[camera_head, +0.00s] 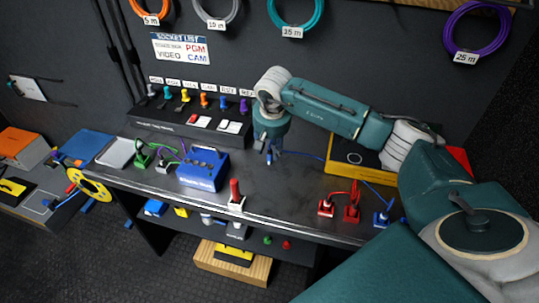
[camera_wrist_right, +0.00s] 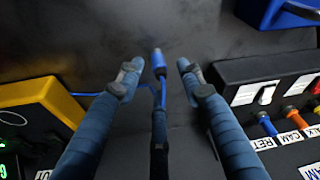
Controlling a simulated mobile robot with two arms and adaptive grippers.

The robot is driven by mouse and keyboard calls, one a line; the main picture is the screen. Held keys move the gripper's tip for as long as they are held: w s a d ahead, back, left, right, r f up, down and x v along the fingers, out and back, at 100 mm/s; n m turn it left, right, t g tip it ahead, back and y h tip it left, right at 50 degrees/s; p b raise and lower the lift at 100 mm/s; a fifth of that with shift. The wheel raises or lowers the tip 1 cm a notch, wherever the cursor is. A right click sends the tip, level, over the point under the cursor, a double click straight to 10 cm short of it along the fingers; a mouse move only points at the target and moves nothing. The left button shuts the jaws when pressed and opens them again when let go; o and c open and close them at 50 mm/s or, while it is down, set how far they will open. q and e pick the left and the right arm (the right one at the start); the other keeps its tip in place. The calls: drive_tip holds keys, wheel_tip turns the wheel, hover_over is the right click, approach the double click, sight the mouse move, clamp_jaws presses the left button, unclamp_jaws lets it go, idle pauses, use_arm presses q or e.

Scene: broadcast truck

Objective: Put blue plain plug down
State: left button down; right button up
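The blue plug (camera_wrist_right: 158,62) shows in the right wrist view between the two fingers of my right gripper (camera_wrist_right: 158,78), with a visible gap on each side. A thin blue cable runs from it toward the left. In the head view my right gripper (camera_head: 268,150) points down over the dark desk (camera_head: 285,185), and its fingers partly hide the plug. The gripper is open. I cannot tell whether the plug touches the desk. My left gripper is not in view.
A blue box (camera_head: 203,170) stands left of the gripper, and a black socket panel (camera_head: 190,122) with coloured plugs stands behind. A yellow-edged box (camera_head: 352,160) is on the right. Red plugs (camera_head: 351,205) and another blue plug (camera_head: 382,218) stand near the front edge. The desk's middle is clear.

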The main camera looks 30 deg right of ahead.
sight(270, 157)
drive_tip(key=shift+x, duration=1.3)
clamp_jaws()
drive_tip(key=shift+r, duration=0.1)
